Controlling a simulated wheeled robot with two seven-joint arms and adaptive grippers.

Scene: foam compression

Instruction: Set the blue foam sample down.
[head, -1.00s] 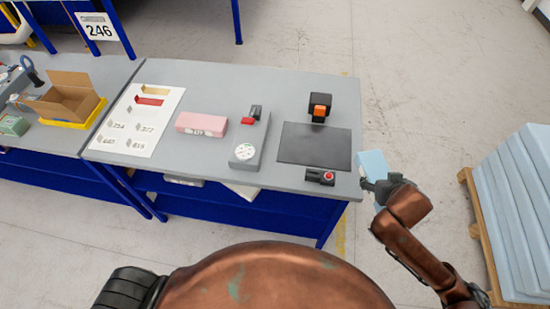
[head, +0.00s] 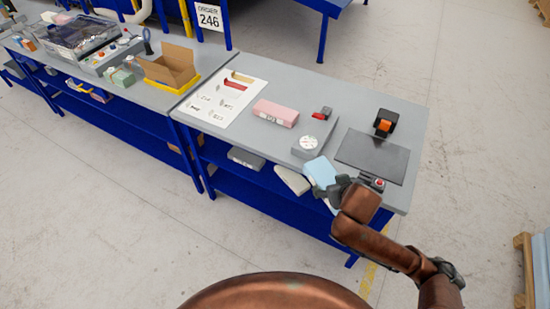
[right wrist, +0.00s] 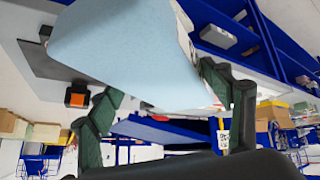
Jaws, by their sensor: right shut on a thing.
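The light blue foam sample (head: 321,174) is in my right gripper (head: 342,184), near the front edge of the grey bench (head: 262,150) in the head view. In the right wrist view the blue foam sample (right wrist: 125,50) fills the upper middle, between the two dark green fingers of my right gripper (right wrist: 165,100). It appears held in front of or just over the bench edge; I cannot tell its exact height. My left gripper is not in view.
A cardboard box (head: 172,66) stands farther left.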

